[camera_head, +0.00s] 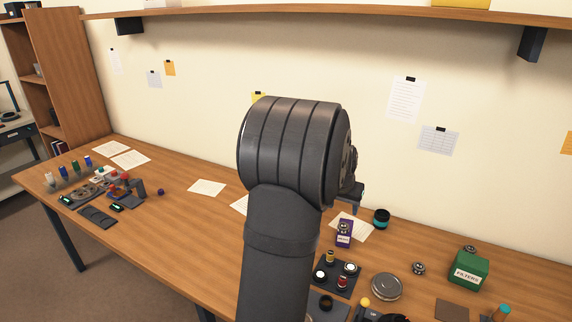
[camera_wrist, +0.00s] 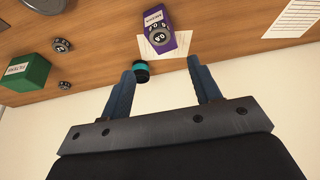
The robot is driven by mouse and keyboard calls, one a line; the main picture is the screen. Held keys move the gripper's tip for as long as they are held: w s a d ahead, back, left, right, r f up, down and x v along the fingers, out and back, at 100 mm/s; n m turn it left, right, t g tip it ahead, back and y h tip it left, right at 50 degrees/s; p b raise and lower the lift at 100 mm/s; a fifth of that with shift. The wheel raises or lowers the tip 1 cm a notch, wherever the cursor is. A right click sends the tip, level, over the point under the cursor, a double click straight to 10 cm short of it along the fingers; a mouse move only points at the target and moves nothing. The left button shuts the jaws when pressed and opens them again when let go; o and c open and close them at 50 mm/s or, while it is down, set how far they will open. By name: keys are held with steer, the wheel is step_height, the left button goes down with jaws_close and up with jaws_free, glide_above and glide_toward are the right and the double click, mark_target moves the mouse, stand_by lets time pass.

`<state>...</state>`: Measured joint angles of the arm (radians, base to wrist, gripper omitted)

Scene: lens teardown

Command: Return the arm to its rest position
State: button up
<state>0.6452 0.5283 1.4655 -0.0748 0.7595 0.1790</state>
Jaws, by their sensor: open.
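My arm stands raised in the middle of the camera_head view, above the workbench (camera_head: 215,220). It hides most of my gripper there. In the camera_wrist view my gripper (camera_wrist: 161,66) is open, with its two blue-grey fingers apart and nothing held between them. Beyond the fingertips, that view shows a purple box (camera_wrist: 172,22) with a round lens part on it and a dark cylinder with a teal band (camera_wrist: 141,72). Both appear apart from the fingers. The purple box (camera_head: 345,240) and the teal-banded cylinder (camera_head: 381,218) also show in the camera_head view, right of my arm.
A green FILTERS box (camera_head: 468,272), a round metal tin (camera_head: 387,287) and a dark tray with small parts (camera_head: 318,286) are at the right. Tools and small bottles crowd the bench's left end. A shelf (camera_head: 330,14) runs along the wall above.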

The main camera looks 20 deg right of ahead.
steer(key=x, duration=1.1)
steer(key=shift+f, duration=0.1)
steer(key=shift+r, duration=0.9)
steer(key=o, duration=0.9)
steer(key=shift+o, duration=0.2)
steer(key=s+a+r+n+t+h, duration=0.1)
steer(key=s+a+r+t+h, duration=0.15)
steer(key=s+a+t, duration=0.35)
steer(key=s+a+r+t+h, duration=0.1)
steer(key=s+a+h, duration=0.25)
steer(key=s, duration=0.45)
steer(key=y, duration=0.1)
glide_toward(344, 225)
steer(key=shift+s+d+f, duration=0.1)
steer(key=shift+s+f, duration=0.1)
steer(key=shift+f, duration=0.4)
steer(key=shift+s, duration=0.15)
